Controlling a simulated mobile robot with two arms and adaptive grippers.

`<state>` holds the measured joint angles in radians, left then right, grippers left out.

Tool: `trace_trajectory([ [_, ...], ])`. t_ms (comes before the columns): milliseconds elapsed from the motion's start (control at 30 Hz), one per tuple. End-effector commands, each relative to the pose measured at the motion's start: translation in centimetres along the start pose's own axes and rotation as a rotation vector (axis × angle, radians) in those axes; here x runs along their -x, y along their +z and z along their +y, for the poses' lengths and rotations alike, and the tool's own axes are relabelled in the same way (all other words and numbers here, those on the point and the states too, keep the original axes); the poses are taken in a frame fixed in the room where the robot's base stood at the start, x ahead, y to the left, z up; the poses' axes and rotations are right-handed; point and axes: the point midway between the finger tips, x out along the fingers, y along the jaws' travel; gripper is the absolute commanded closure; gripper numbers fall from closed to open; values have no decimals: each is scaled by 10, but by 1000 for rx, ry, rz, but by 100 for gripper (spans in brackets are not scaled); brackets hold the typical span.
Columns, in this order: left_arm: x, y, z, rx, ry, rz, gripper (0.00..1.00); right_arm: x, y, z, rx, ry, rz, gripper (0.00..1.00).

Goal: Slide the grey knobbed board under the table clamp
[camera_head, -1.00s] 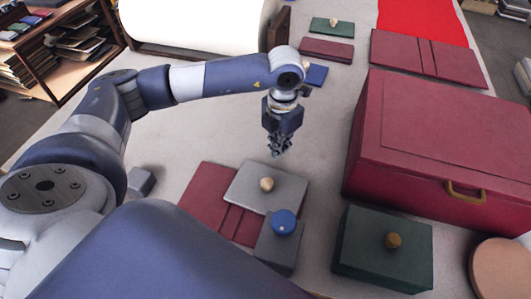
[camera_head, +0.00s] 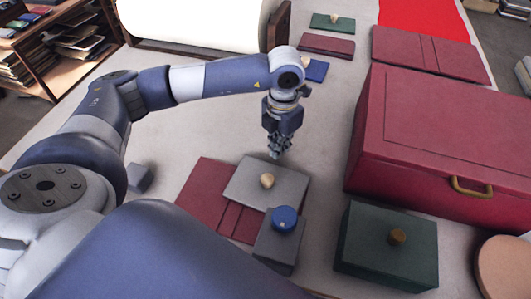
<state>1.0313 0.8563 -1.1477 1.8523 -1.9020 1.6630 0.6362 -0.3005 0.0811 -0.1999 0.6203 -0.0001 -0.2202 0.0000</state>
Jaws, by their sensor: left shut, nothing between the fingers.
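The grey board (camera_head: 251,191) with a cream knob (camera_head: 267,180) lies on top of a dark red cover (camera_head: 205,188). The table clamp, a grey block (camera_head: 276,248) with a blue knob (camera_head: 286,219), stands at the near edge of the board. The blue knob overlaps the board's near edge in the picture; whether the board reaches under the clamp I cannot tell. My left gripper (camera_head: 275,154) points down with its fingers shut and empty, at the board's far edge just beyond the cream knob. Contact with the board cannot be told. My right gripper is not in view.
A large red box (camera_head: 440,130) and a green box with a knob (camera_head: 385,250) stand to the right. A small grey block (camera_head: 139,178) lies at left. Red covers (camera_head: 428,53) lie farther back. The pale tabletop (camera_head: 215,125) is clear beyond the board.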

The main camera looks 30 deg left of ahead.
Motion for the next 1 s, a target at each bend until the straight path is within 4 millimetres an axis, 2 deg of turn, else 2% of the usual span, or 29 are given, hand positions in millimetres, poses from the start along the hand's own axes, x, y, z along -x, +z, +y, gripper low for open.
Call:
trace_trajectory([
  [300,-7,0,0,0,0,0,100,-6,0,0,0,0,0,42],
  [1000,0,0,0,0,0,0,100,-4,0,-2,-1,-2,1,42],
])
